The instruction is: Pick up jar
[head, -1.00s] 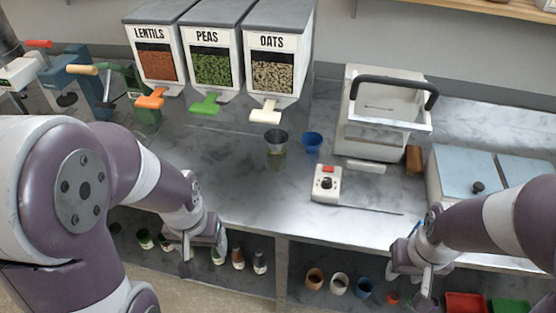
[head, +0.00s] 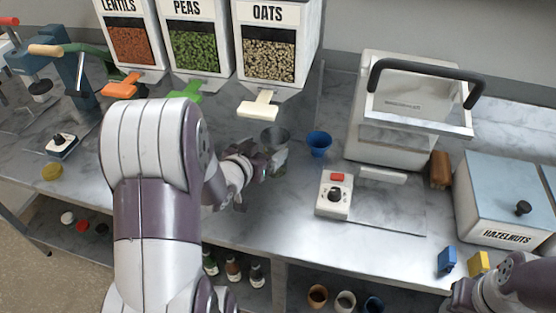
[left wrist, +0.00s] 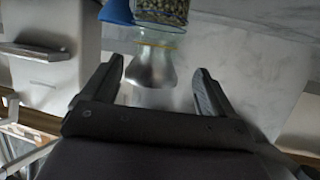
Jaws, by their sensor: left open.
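A glass jar (left wrist: 162,14) with mixed grain inside and a metal funnel (left wrist: 150,68) set on it appear upside down in the left wrist view. My left gripper (head: 264,168) is open and close to the jar. In the left wrist view its open fingers (left wrist: 159,68) frame the funnel, with no clear contact. My right gripper (head: 462,297) is at the lower right edge, its fingers unclear.
A blue cup (head: 319,144) stands just right of the funnel. The oats dispenser's white lever (head: 258,106) hangs close above. A small scale-like device (head: 335,195) and a white machine (head: 400,110) stand to the right. Bare counter (head: 275,218) lies in front.

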